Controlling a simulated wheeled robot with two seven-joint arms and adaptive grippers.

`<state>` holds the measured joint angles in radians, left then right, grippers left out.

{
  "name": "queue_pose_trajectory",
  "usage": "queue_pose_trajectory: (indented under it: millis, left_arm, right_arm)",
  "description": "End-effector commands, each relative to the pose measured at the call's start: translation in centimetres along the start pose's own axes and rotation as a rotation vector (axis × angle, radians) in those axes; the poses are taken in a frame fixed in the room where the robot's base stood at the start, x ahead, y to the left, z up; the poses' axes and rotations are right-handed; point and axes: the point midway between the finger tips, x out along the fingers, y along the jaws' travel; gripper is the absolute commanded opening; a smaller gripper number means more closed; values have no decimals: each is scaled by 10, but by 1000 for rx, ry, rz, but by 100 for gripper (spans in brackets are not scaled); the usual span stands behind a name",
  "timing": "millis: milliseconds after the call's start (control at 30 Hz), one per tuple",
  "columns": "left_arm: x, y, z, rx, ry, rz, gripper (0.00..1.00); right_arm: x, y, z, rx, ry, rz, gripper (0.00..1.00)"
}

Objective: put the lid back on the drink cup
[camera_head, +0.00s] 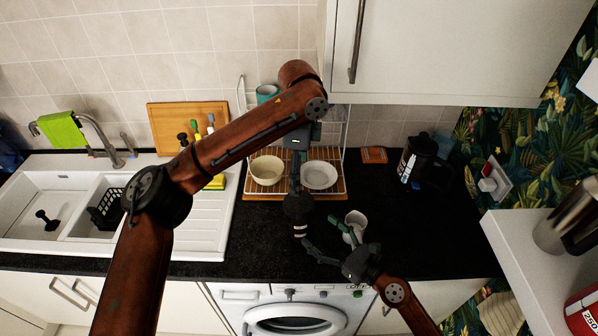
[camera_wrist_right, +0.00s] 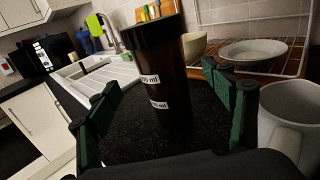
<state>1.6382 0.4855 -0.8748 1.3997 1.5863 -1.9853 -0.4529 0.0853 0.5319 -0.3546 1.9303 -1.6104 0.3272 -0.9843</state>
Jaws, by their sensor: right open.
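The drink cup (camera_head: 300,231) stands on the black worktop, a dark brown tumbler with white labels. In the right wrist view the cup (camera_wrist_right: 167,90) is upright, with a wide black lid (camera_wrist_right: 152,32) at its top. From above, the black lid (camera_head: 298,206) hides much of the cup. My left gripper (camera_head: 296,187) points down right over the lid; its fingers are seen edge-on, so their grip is unclear. My right gripper (camera_head: 328,242) is open low beside the cup, its green fingers (camera_wrist_right: 165,115) on either side of it in the wrist view.
A white mug (camera_head: 355,222) stands close to my right gripper, also in the wrist view (camera_wrist_right: 292,112). Behind are a cream bowl (camera_head: 267,170) and white plate (camera_head: 319,175) on a rack. A black kettle (camera_head: 424,163) stands right; the worktop before it is clear.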

Motion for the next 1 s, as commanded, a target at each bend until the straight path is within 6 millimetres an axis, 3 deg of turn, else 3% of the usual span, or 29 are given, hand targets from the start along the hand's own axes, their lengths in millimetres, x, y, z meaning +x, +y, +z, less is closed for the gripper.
queue_pose_trajectory:
  millis: [233,767,867,1000]
  left_arm:
    - [0,0,0,0,0,0,86]
    - [0,0,0,0,0,0,86]
    - [-8,1,0,0,0,-3,86]
    - [-39,3,0,0,-1,-11,86]
  right_arm:
    - [-25,0,0,-1,0,0,75]
    - [-26,0,0,0,-1,-1,75]
    - [-27,0,8,-2,-3,-1,75]
    - [-27,1,38,-8,-9,-1,75]
